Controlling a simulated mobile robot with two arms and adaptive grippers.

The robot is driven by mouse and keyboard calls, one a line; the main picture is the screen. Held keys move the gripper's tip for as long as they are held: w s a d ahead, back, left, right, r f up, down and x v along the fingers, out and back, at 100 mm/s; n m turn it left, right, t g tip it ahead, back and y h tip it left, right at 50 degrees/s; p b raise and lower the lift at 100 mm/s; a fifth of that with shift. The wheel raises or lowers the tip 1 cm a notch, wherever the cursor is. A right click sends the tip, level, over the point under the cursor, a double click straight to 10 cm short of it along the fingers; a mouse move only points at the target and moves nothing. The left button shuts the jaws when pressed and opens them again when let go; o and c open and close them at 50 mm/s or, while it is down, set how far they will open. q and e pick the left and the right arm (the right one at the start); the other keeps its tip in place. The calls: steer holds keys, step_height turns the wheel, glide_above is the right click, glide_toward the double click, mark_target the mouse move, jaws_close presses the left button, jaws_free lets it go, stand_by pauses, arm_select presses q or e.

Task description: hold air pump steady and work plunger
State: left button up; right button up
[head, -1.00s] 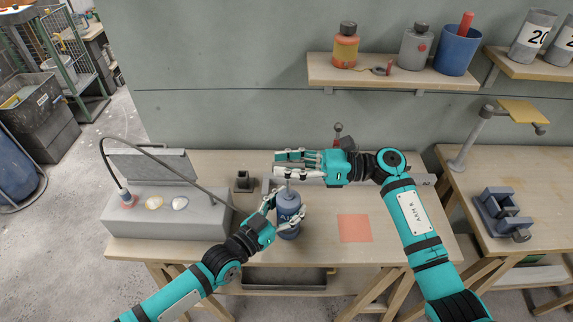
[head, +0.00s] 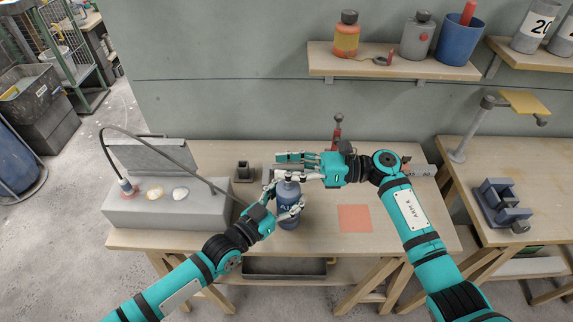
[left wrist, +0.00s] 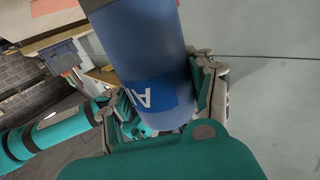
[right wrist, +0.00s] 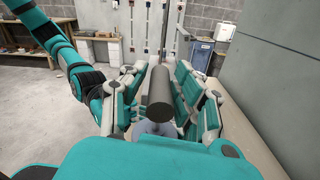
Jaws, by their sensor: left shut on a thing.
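The air pump (head: 287,213) is a blue cylinder with a dark blue label, standing upright on the bench. My left gripper (head: 286,207) is shut around its body; the pump also fills the middle of the left wrist view (left wrist: 150,60). My right gripper (head: 296,168) is directly above the pump, its fingers pointing left. In the right wrist view, the grey bar of the plunger handle (right wrist: 160,95) lies between its fingers. I cannot tell whether those fingers press on the handle. The plunger rod is mostly hidden in the head view.
A grey case (head: 160,205) with a curved hose stands at the bench's left. A small dark block (head: 243,172) is behind the pump. A pink square (head: 355,218) marks clear bench to the right. A wall shelf (head: 395,66) holds containers. A vise (head: 502,204) is on the right bench.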

steer(key=shift+o, duration=1)
steer(key=d, duration=1.2)
steer(key=shift+w, duration=0.1)
steer(key=a+n, duration=0.1)
steer(key=a, duration=0.3)
steer(key=a+n, duration=0.2)
steer(key=a, duration=0.2)
steer(key=a+n, duration=0.1)
steer(key=a, duration=0.3)
steer(key=shift+f, duration=0.15)
